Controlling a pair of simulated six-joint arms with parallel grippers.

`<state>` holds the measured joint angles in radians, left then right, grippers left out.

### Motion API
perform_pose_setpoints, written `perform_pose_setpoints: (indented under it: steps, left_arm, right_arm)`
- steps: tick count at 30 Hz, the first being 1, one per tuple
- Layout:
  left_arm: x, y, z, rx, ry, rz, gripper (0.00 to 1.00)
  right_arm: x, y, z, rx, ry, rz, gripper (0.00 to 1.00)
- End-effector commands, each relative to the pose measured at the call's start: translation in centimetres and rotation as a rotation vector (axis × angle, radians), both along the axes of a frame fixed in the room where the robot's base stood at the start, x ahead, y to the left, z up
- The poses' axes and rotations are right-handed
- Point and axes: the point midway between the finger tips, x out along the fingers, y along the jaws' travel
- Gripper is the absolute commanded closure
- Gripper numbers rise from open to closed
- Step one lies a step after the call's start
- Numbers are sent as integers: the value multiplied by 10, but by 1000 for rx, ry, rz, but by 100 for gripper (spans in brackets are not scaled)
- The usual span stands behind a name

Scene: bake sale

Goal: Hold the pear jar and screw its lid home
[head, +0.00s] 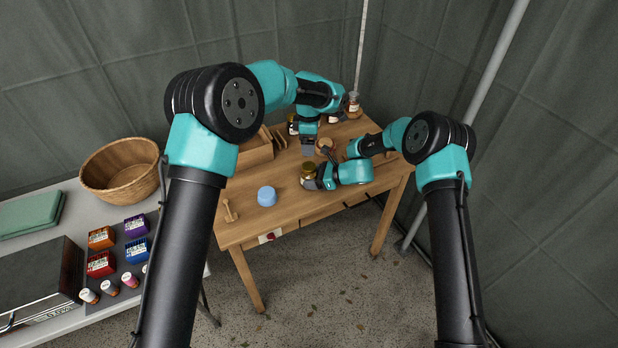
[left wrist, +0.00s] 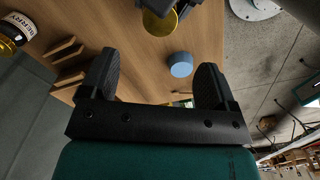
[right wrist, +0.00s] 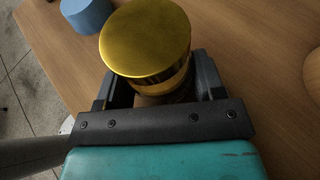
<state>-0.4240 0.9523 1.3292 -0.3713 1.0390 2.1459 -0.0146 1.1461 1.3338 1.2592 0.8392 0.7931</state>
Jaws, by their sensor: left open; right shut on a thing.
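A jar with a gold lid (head: 308,167) is held near the front of the wooden table; its label cannot be read. My right gripper (head: 318,178) is shut around its body, with a finger on each side. In the right wrist view the wide gold lid (right wrist: 145,40) sits on top of the jar; how tightly it is seated cannot be told. My left gripper (head: 308,150) is open and empty behind the held jar. In the left wrist view its fingers (left wrist: 158,66) are wide apart, and the gold lid (left wrist: 160,22) shows beyond them.
A blue round object (head: 267,196) stands on the table left of the jar. A jar labelled "ERRY" (left wrist: 12,38) and wooden slats (left wrist: 66,50) are near my left gripper. More jars (head: 353,107) stand at the back. A wooden tool (head: 230,211) lies front left.

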Motion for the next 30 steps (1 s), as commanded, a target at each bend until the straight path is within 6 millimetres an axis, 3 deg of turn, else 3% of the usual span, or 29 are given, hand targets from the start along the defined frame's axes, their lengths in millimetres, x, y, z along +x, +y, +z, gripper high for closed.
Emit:
perform_pose_setpoints:
  steps: [6, 14, 15, 24, 30]
  left_arm:
    - [0, 0, 18, 0, 1, 0, 18]
    - [0, 0, 19, 0, 2, 0, 18]
    - [0, 0, 19, 0, 2, 0, 18]
    - [0, 0, 19, 0, 2, 0, 18]
    - [0, 0, 19, 0, 2, 0, 18]
  right_arm:
    - [0, 0, 0, 0, 0, 0, 100]
    - [0, 0, 0, 0, 0, 0, 100]
    - [0, 0, 0, 0, 0, 0, 36]
    - [0, 0, 0, 0, 0, 0, 8]
    - [0, 0, 0, 0, 0, 0, 8]
